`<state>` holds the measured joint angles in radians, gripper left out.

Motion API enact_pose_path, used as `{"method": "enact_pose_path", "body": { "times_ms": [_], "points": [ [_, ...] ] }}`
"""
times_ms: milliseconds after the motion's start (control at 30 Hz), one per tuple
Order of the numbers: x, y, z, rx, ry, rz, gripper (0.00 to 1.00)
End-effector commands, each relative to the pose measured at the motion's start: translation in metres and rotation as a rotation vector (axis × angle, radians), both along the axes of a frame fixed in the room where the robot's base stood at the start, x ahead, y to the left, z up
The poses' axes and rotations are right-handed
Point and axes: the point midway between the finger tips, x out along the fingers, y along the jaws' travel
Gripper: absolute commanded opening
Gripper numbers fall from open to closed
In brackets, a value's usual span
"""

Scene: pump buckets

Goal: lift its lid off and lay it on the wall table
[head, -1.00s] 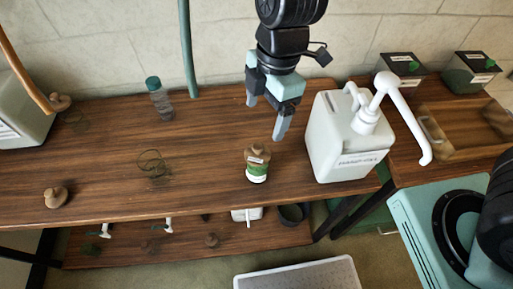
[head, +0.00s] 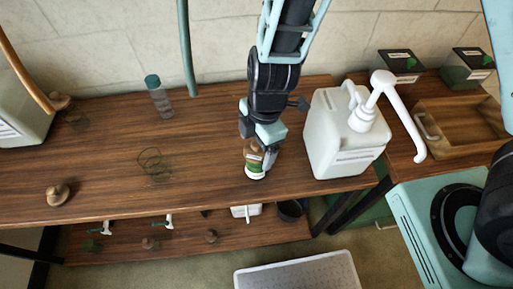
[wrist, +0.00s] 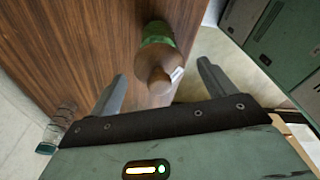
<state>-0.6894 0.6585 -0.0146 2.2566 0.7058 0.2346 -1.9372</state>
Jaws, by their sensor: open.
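A small brown jar with a green and white label (head: 255,171) stands upright near the front edge of the wall table (head: 110,170). Its brown knobbed lid (wrist: 158,80) is on it. My gripper (head: 257,150) is open over the jar, pointing down. In the wrist view the jar (wrist: 157,38) and lid lie between my two spread fingers, with a gap on each side. In the head view my fingers partly hide the lid.
A white pump container (head: 340,140) stands close on the right. A clear bottle with a green cap (head: 158,97) stands at the back left. A loose brown lid (head: 57,194) and a wire coil (head: 153,163) lie left on the table. The table between is largely bare.

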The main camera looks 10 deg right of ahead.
Motion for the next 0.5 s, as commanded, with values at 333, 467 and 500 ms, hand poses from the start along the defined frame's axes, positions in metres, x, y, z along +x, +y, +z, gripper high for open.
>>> {"method": "enact_pose_path", "body": {
  "times_ms": [333, 467, 500],
  "points": [
    [0.0002, 0.0002, 0.0005, 0.0, -0.001, 0.001, 0.35],
    [0.0003, 0.0002, 0.0006, 0.0, -0.001, 0.001, 0.35],
    [0.0003, 0.0002, 0.0006, 0.0, -0.001, 0.001, 0.35]
  ]
}}
